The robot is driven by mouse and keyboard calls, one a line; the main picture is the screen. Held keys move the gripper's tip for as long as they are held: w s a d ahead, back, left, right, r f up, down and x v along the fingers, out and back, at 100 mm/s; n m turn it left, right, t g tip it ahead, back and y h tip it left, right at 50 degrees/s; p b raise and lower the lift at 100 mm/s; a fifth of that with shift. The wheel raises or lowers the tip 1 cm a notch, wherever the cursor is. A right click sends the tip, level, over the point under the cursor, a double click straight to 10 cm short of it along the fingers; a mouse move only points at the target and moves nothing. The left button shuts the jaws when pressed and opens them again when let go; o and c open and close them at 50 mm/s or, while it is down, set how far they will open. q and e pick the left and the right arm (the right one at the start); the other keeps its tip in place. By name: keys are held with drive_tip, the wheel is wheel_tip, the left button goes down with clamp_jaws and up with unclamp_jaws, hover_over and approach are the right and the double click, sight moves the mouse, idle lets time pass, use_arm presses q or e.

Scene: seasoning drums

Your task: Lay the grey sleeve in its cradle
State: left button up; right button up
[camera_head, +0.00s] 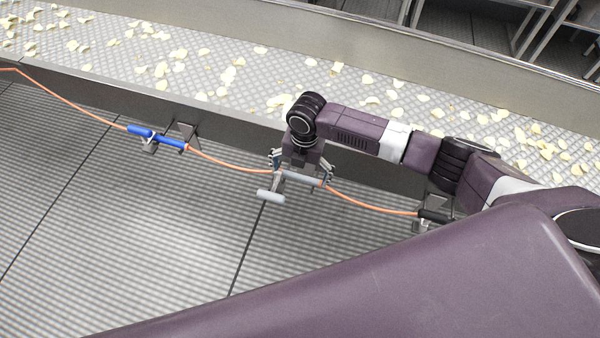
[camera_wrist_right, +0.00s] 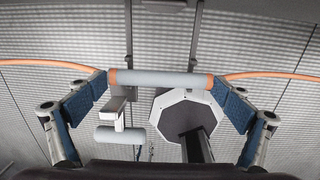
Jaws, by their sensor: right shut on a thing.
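The grey sleeve (camera_head: 303,178) sits on an orange line (camera_head: 370,205). My right gripper (camera_head: 301,172) is shut on it; in the right wrist view the sleeve (camera_wrist_right: 160,78) spans crosswise between the blue-padded fingers, one at each end. A metal bracket with a light grey bar (camera_head: 270,196), which looks like the cradle, is just below and left of the sleeve in the head view. In the wrist view that bar (camera_wrist_right: 120,135) lies nearer the gripper's base than the sleeve, roughly parallel to it. Whether sleeve and bracket touch cannot be told. My left gripper is not in view.
A blue sleeve (camera_head: 155,138) is at a bracket to the left, and a black sleeve (camera_head: 436,215) at a bracket to the right, both on the orange line. A conveyor (camera_head: 215,55) with scattered chips runs behind. The ribbed floor (camera_head: 150,230) in front is clear.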

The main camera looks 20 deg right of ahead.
sight(302, 177)
drive_tip(key=shift+f+b, duration=0.3)
drive_tip(key=shift+f, duration=0.3)
drive_tip(key=o, duration=0.8)
drive_tip(key=shift+r, duration=0.1)
wheel_tip(302, 177, up, 12)
drive_tip(key=shift+s+d, duration=0.25)
